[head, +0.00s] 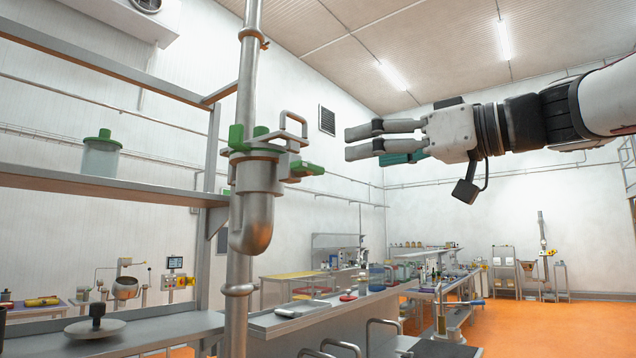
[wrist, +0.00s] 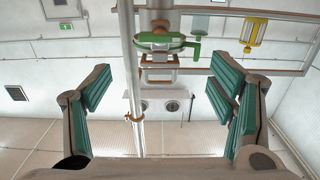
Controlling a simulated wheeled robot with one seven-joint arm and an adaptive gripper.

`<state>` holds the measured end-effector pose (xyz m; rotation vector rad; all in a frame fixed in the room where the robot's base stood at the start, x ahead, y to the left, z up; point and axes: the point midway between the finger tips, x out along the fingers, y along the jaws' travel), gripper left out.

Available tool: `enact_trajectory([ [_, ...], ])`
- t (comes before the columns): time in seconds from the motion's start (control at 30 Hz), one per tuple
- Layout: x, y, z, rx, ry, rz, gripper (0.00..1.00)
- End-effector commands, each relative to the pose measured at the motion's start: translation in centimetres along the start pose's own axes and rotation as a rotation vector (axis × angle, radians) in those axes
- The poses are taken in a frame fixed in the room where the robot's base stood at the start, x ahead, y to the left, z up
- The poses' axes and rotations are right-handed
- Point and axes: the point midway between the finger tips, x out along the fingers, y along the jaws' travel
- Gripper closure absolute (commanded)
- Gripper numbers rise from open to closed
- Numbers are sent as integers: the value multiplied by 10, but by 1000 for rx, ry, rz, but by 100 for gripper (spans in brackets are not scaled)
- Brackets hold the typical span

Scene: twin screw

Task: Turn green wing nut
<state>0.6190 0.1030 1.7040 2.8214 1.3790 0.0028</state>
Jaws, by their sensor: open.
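The green wing nut (head: 305,168) shows as a flat green wing on the right of a metal clamp fitting (head: 257,170) on an upright steel pipe. More green pieces (head: 237,137) stand on the fitting's left and top; I cannot tell whether they belong to the same nut.
The upright pipe (head: 239,310) runs past the fitting, with a metal loop handle (head: 293,120) on top. Metal shelves (head: 100,187) with a green-lidded jar (head: 101,155) stand left. A long workbench (head: 330,312) lies below. The air between gripper and fitting is clear.

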Motion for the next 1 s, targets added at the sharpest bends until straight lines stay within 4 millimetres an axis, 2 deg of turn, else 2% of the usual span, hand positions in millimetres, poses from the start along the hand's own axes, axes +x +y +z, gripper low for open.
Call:
enact_trajectory([
  [0.3,62,-2,-1,4,-2,-2,23],
  [0.5,92,-1,-1,4,-2,-2,23],
  [0.7,105,-1,0,2,-1,0,23],
  [1.0,107,0,0,2,-1,1,26],
])
